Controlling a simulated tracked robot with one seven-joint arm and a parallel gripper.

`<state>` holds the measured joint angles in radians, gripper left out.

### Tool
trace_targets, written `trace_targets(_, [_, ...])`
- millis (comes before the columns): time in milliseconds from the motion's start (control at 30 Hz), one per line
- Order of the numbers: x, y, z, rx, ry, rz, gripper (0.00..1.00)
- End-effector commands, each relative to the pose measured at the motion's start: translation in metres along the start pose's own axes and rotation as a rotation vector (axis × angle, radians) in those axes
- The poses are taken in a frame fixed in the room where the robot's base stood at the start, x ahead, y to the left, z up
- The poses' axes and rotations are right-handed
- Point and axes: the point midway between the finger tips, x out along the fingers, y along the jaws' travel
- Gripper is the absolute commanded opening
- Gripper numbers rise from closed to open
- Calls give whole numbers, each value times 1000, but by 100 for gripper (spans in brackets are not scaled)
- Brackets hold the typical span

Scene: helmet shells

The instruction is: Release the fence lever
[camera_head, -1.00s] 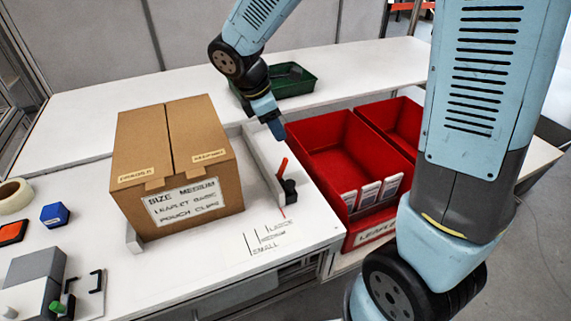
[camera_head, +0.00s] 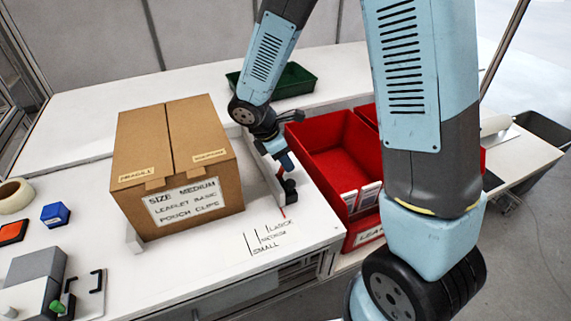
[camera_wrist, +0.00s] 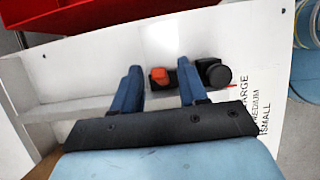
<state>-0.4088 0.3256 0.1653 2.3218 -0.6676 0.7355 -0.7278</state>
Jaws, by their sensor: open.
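The fence lever has an orange-red handle (camera_wrist: 160,76) and a black round knob (camera_wrist: 216,74) at its pivot; the knob also shows in the head view (camera_head: 290,190). In the head view my gripper hides most of the handle. The lever sits at the near end of the pale fence (camera_head: 262,178), which runs along the right side of the box. My gripper (camera_wrist: 160,72) is open, with its two blue fingers on either side of the orange handle. It also shows just above the lever in the head view (camera_head: 286,163). Whether a finger touches the handle, I cannot tell.
A cardboard box (camera_head: 150,140) stands left of the fence. Red bins (camera_head: 345,150) are close on the right, and a green tray (camera_head: 290,82) lies behind. A scale marked small, medium, large (camera_head: 268,236) is on the clear table front.

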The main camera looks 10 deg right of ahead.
Motion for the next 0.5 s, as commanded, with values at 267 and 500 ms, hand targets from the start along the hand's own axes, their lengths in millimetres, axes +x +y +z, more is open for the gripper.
trace_targets(267, [25,0,0,1,0,0,43])
trace_targets(500, [28,0,0,1,0,0,43])
